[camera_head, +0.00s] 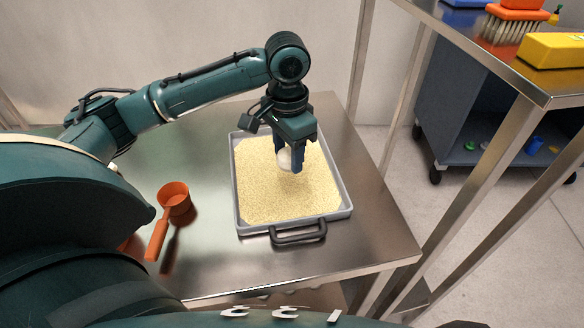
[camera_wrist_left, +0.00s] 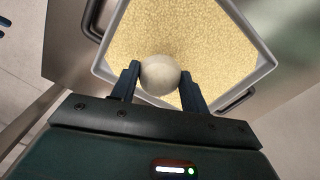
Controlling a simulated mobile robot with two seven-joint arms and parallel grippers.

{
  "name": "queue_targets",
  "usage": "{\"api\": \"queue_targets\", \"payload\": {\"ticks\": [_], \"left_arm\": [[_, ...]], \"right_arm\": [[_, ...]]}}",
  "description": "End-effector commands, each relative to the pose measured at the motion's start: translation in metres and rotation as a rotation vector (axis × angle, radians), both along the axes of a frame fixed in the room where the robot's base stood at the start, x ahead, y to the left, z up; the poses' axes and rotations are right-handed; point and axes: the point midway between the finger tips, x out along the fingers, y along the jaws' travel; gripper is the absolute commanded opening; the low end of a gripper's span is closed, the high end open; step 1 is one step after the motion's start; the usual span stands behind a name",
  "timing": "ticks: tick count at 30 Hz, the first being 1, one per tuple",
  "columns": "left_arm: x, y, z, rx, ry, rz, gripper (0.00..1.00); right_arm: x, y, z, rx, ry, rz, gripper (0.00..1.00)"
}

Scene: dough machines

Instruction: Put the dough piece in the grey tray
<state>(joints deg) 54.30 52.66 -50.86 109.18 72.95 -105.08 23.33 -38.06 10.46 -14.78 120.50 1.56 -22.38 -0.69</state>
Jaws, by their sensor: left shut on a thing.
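The dough piece (camera_head: 284,160) is a pale, rounded ball. My left gripper (camera_head: 291,163) is shut on it, one finger on each side, and holds it over the grey tray (camera_head: 236,200). The tray has a yellow, grainy layer across its floor and a dark handle at the near side. The left wrist view shows the ball (camera_wrist_left: 160,76) between the two fingers, with the tray's rim (camera_wrist_left: 103,68) around the yellow layer. A soft shadow lies on the layer near the gripper; the gap under the ball is hard to judge. My right gripper is not in view.
The tray stands on a steel table (camera_head: 355,255). An orange scoop (camera_head: 173,200) lies to its left. At the right, a steel shelf holds a brush (camera_head: 512,25) and a yellow block (camera_head: 552,50), with a dark cart (camera_head: 450,110) behind.

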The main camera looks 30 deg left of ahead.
Motion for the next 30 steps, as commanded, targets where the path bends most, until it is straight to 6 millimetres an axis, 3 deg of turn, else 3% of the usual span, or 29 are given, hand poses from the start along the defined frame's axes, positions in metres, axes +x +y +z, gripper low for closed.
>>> {"api": "queue_targets", "payload": {"ticks": [1, 15, 28, 29, 30], "left_arm": [[-0.001, 0.001, -0.011, 0.002, 0.005, 0.001, 0.21], [-0.001, 0.001, -0.072, 0.001, 0.002, 0.001, 0.21], [0.000, 0.000, -0.079, 0.001, 0.000, 0.000, 0.21], [0.000, 0.000, -0.079, 0.001, 0.000, 0.000, 0.47], [0.000, 0.000, -0.080, 0.001, 0.000, 0.000, 0.50]], "right_arm": [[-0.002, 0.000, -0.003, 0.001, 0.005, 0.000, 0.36], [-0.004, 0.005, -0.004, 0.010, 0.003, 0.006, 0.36], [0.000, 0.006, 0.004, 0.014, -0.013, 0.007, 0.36], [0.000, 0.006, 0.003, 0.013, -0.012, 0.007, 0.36], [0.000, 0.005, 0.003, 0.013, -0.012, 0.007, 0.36]]}}
